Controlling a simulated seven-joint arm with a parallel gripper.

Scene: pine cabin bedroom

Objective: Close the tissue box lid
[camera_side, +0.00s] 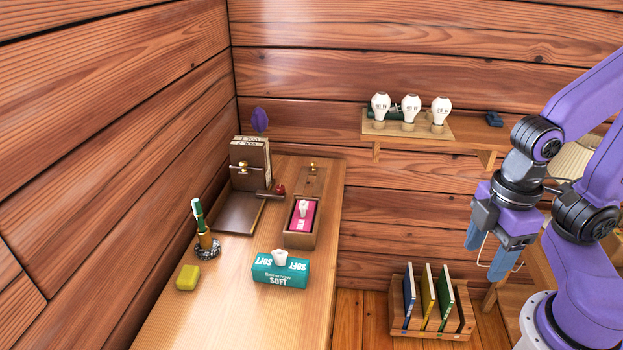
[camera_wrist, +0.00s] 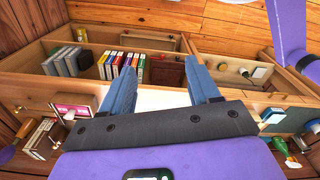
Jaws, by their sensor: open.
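The wooden tissue box (camera_side: 299,240) stands on the desk, with a pink tissue pack (camera_side: 301,216) inside and a white tissue poking up. Its lid (camera_side: 312,181), with a small brass knob, stands raised at the back, so the box is open. My gripper (camera_side: 490,264) is far to the right of the box, clear of the desk, fingers pointing down. It is open and empty; its two blue fingers also show apart in the wrist view (camera_wrist: 163,78).
A teal tissue pack (camera_side: 280,271) lies in front of the box. A wooden stand (camera_side: 236,212), a pen holder (camera_side: 207,247) and a yellow block (camera_side: 187,277) are to its left. A wall shelf (camera_side: 376,128) holds white bulbs; a book rack (camera_side: 403,325) is below right.

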